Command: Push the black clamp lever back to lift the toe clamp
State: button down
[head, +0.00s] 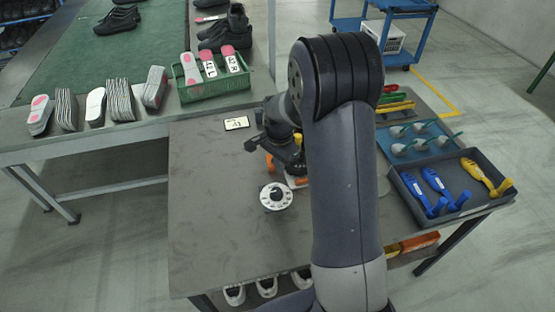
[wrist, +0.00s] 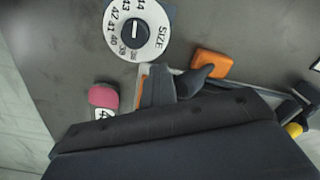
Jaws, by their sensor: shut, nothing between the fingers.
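My gripper (head: 288,158) is low over the fixture on the grey table, left of my arm in the head view. In the wrist view its dark body fills the bottom, and its shut, empty fingers (wrist: 174,84) lie close to the fixture. An orange block (wrist: 211,65) of the fixture sits just right of the fingers; orange parts (head: 270,162) also show in the head view. A pink-heeled insole (wrist: 103,96) is partly hidden at the gripper's left. I cannot pick out the black clamp lever or toe clamp for certain; dark parts overlap there. Contact cannot be told.
A white size dial (head: 276,196) is in front of the fixture; it also shows in the wrist view (wrist: 136,30). A small card (head: 236,123) lies behind. A green crate (head: 214,88) holds insoles; a grey tray (head: 400,180) is at right. The table's left front is clear.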

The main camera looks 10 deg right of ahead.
jog(key=shift+s, duration=0.5)
notch_tip(320, 180, up, 9)
jog(key=p, duration=0.6)
jog(key=shift+f, duration=0.1)
dwell(0.3)
notch_tip(320, 180, down, 9)
jog(key=b, duration=0.6)
jog(key=shift+r, duration=0.2)
